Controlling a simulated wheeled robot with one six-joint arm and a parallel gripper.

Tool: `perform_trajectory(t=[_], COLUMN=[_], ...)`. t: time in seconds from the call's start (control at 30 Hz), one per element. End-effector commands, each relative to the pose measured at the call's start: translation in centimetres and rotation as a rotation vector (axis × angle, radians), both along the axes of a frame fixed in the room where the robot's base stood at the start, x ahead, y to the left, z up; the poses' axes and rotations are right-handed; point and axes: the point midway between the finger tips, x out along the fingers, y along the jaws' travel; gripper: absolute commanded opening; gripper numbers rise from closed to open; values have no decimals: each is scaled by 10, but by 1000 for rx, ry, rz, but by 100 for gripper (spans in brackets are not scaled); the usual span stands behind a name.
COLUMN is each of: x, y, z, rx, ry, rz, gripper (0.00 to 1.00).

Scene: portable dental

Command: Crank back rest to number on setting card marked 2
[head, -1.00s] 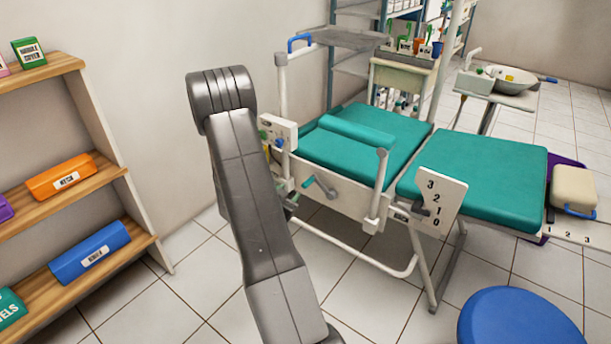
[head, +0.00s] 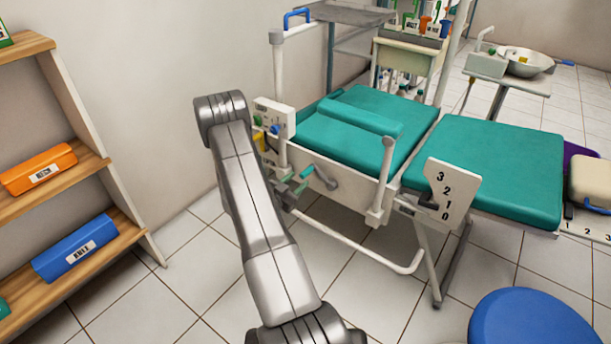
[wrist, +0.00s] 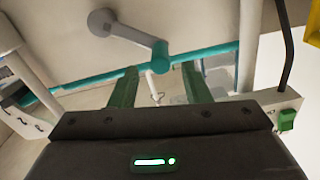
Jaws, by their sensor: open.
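The dental chair (head: 352,132) has teal pads and a white frame. A grey crank (head: 323,177) sits on its near side; in the wrist view the crank arm (wrist: 130,34) runs from a round hub to a teal grip (wrist: 161,58). My gripper (wrist: 160,82) is open, with green fingers on either side of the view below the grip. The grip shows between and just beyond the fingertips, with no visible contact. In the head view my gripper (head: 298,182) is beside the crank, partly hidden by my arm. A white number plate (head: 447,196) reads 3, 2, 1, 0, with a dark pointer near the lower numbers.
A control box (head: 274,116) with coloured knobs stands on the chair's left post. A blue stool (head: 530,320) is at front right. A wooden shelf (head: 95,168) with labelled boxes stands left. Another scale reading 1, 2, 3 (head: 588,227) is at the right.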

Motion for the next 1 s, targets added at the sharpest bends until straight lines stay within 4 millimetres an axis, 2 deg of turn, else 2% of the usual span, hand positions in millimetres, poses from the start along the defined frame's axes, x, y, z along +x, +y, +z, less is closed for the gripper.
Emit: perform_trajectory(t=[0.1,0.3,0.7,0.77,0.93,1.0], x=[19,40,46,46,46,46], y=[-15,-29,-33,-33,-33,-33], z=[-1,-1,1,0,0,0], rx=[1,1,0,0,0,0], ry=[-2,0,0,0,0,0], rz=[-2,-1,1,1,1,1], gripper=[43,43,43,34,0,0])
